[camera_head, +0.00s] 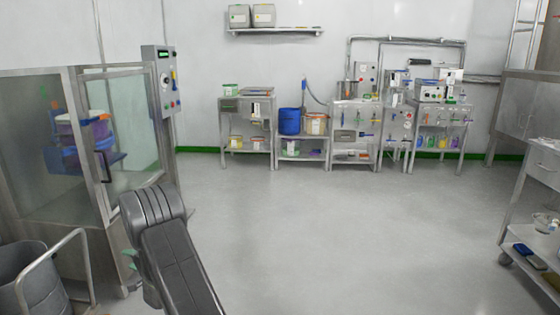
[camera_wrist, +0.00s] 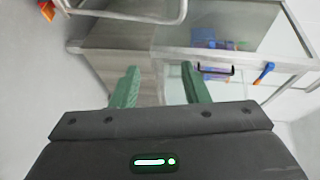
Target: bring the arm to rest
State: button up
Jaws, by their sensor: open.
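My gripper (camera_wrist: 160,84) shows in the wrist view as two green fingers spread apart, with nothing between them. Beyond the fingers is the lower panel of the glazed cabinet (camera_wrist: 120,62), seen tilted. In the head view my dark grey arm rises from the bottom edge, left of centre, in front of the cabinet's right side. Only small green parts of the gripper (camera_head: 130,258) show there, to the left of the arm; the rest is hidden behind it.
The glazed cabinet (camera_head: 72,120) with a control panel (camera_head: 162,80) stands close on the left. A grey bin (camera_head: 32,278) and a metal rail are at lower left. Benches (camera_head: 357,135) line the back wall. A trolley (camera_head: 536,180) stands at right. The middle floor (camera_head: 330,225) is clear.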

jog(key=d, duration=1)
jog(key=shift+s+d, duration=0.4)
jog(key=shift+s, duration=0.05)
